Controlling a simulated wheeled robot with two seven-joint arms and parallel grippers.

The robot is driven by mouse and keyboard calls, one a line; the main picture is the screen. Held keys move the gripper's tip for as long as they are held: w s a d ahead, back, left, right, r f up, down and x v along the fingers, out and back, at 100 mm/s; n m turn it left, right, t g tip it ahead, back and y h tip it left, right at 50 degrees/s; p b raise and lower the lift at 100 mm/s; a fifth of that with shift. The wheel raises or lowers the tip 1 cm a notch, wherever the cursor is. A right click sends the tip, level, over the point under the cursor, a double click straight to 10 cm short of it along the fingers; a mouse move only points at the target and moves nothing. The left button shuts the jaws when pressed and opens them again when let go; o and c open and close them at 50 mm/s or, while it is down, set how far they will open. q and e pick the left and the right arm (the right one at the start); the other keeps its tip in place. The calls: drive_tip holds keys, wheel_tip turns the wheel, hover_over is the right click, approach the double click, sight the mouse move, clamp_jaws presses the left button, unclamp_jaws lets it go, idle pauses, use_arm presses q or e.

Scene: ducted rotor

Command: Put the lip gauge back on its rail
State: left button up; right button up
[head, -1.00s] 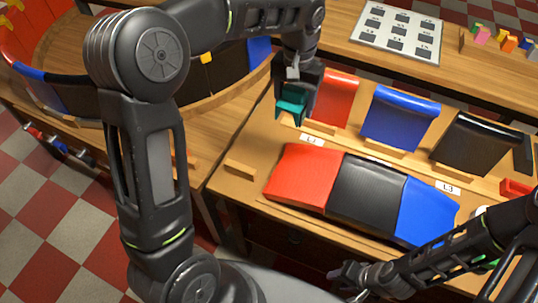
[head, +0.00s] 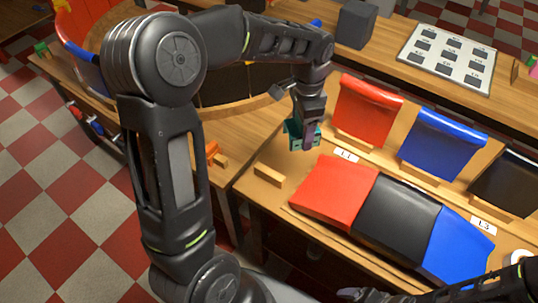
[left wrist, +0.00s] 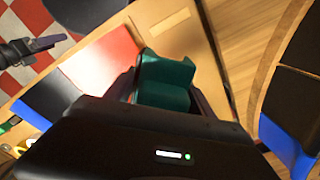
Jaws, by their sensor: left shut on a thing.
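My left gripper (head: 308,128) is shut on the teal lip gauge (head: 294,134). It holds the gauge over the near bench, left of the L1 label (head: 345,155) and of the standing red panel (head: 366,110). The left wrist view shows the teal stepped gauge (left wrist: 165,80) between the fingers. A short wooden block (head: 268,175) lies on the bench in front and to the left of the gauge; I cannot tell if it is the rail. My right gripper (head: 362,294) is partly in view at the bottom edge; its jaws are unclear.
Red (head: 335,190), black (head: 398,215) and blue (head: 455,245) panels lie joined in front of the gauge. Blue (head: 443,147) and black (head: 507,182) panels stand behind. A curved wooden duct ring (head: 235,104) is at the left. A grey box (head: 356,24) stands farther back.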

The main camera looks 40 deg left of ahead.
sight(269, 172)
use_arm(q)
drive_tip(key=s+a+f+m, duration=0.2)
drive_tip(key=m, duration=0.1)
drive_tip(key=s+a+f+m+b, duration=0.1)
drive_tip(key=s+f+m, duration=0.1)
drive_tip(key=m, duration=0.1)
drive_tip(key=s+a+f+m+b, duration=0.1)
drive_tip(key=s+a+f+m, duration=0.1)
drive_tip(key=m, duration=0.1)
drive_tip(key=shift+a+f, duration=0.25)
drive_tip(key=shift+a, duration=0.05)
use_arm(e)
drive_tip(key=shift+o, duration=0.2)
wheel_tip(269, 172, down, 3)
drive_tip(key=shift+w+a+r, duration=0.1)
drive_tip(key=shift+w, duration=0.05)
use_arm(q)
drive_tip(key=shift+s+a+f+m, duration=0.1)
drive_tip(key=shift+s+m, duration=0.1)
drive_tip(key=shift+m, duration=0.1)
use_arm(e)
drive_tip(key=shift+r, duration=0.1)
use_arm(q)
drive_tip(key=shift+f+b, duration=3.3)
drive_tip(key=shift+f, duration=1.4)
use_arm(e)
wheel_tip(269, 172, down, 6)
drive_tip(key=shift+f, duration=0.25)
